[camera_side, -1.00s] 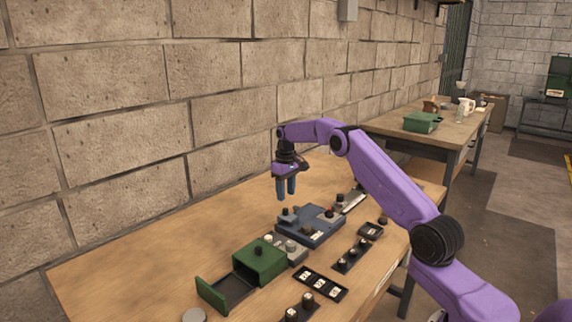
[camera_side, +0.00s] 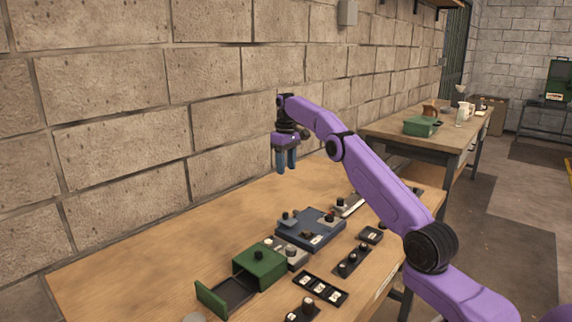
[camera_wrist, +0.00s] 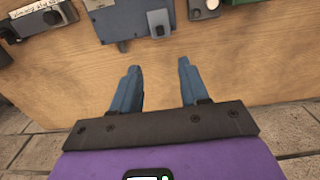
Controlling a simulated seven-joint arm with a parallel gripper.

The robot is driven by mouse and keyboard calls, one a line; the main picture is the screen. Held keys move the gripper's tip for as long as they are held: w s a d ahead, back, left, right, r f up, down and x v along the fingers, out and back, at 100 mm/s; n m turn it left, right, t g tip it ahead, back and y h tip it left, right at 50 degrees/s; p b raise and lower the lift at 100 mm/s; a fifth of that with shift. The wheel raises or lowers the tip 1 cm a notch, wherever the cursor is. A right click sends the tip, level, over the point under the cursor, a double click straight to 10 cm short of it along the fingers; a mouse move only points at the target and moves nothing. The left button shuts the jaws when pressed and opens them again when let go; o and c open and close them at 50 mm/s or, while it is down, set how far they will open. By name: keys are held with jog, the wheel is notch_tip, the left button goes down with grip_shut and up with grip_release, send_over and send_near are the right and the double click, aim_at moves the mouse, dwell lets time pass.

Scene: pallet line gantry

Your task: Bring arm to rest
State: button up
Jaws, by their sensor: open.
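My gripper (camera_side: 287,161) hangs at the end of my purple arm, well above the wooden table and near the block wall, with its fingers pointing down. In the wrist view its two blue fingers (camera_wrist: 159,80) stand apart with nothing between them. Below and nearer the camera is a blue-grey panel with knobs (camera_side: 308,238) on the table; its edge also shows at the top of the wrist view (camera_wrist: 122,42). The gripper touches nothing.
A green box (camera_side: 262,262) with its drawer (camera_side: 232,292) pulled out stands toward the front. Several dark knob and switch panels lie along the right side, such as one black strip (camera_side: 321,289). The wooden table (camera_side: 160,250) is clear on the left. A second bench (camera_side: 445,135) stands behind.

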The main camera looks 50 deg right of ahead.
jog(key=shift+a, duration=0.1)
dwell(0.3)
jog(key=s+a+r+n, duration=0.2)
jog(key=s+a, duration=0.2)
jog(key=a, duration=0.8)
jog(key=s+a+r+n, duration=0.2)
jog(key=s+a+n, duration=0.15)
jog(key=a, duration=0.85)
jog(key=s+a+n, duration=0.2)
jog(key=s+a, duration=0.6)
jog(key=s, duration=0.5)
jog(key=s+d+f+n, duration=0.2)
jog(key=s+f, duration=0.1)
jog(key=s, duration=0.9)
jog(key=s+d+f+n, duration=0.2)
jog(key=s+f+n, duration=0.1)
jog(key=s, duration=1)
jog(key=shift+s+d+f, duration=0.2)
jog(key=shift+s+f, duration=0.1)
jog(key=shift+f, duration=0.4)
